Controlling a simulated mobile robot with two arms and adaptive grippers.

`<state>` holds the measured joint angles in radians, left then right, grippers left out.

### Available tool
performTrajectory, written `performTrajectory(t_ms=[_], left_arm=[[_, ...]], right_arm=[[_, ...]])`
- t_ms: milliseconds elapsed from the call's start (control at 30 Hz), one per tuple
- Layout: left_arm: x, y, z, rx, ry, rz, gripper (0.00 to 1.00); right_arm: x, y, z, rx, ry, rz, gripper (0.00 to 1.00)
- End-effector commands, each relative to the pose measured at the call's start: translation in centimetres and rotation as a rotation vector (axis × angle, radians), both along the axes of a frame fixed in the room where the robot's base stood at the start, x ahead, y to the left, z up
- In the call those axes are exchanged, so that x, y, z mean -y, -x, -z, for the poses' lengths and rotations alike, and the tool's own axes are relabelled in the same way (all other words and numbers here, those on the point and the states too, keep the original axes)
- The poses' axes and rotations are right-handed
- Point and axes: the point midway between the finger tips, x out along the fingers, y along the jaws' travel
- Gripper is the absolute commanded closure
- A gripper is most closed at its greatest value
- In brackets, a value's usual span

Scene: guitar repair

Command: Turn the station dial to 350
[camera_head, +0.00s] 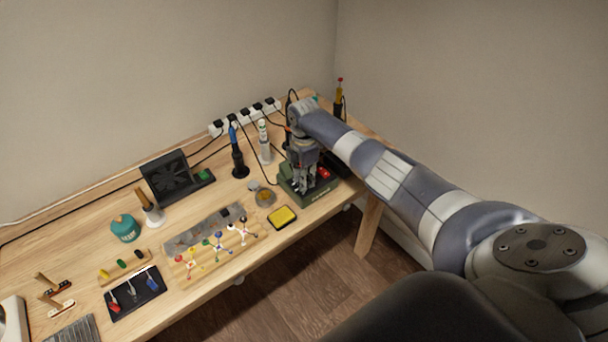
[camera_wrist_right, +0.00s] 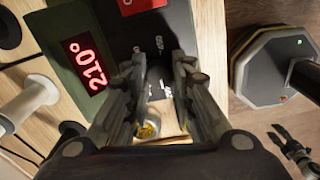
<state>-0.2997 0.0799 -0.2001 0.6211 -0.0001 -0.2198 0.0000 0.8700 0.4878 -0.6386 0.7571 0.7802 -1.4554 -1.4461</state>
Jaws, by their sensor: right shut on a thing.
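The green soldering station (camera_head: 300,193) stands near the right end of the workbench. In the right wrist view its red display (camera_wrist_right: 83,55) reads 210°. The dark station dial (camera_wrist_right: 158,78) is on the black front panel, partly hidden between my fingers. My right gripper (camera_head: 303,187) comes down over the station, and in the wrist view its fingers (camera_wrist_right: 153,92) are shut on the dial from both sides. A small gripper, apparently my left one (camera_wrist_right: 282,136), shows at the lower right of the wrist view; its jaw state is unclear.
A red switch (camera_head: 323,173) sits on the station beside the gripper. A brass-wool tin (camera_head: 265,197) and a yellow sponge tray (camera_head: 282,217) stand close by. Soldering irons in holders (camera_head: 239,160) and a power strip (camera_head: 245,115) are behind. Cables run along the wall.

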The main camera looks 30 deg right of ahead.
Motion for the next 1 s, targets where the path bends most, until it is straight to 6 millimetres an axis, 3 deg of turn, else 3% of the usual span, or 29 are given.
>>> performTrajectory(t_ms=[1000], left_arm=[[0.0,0.0,-3.7,-0.001,0.000,0.000,0.60]], right_arm=[[0.0,-0.1,-0.3,0.002,0.000,0.966,1.00]])
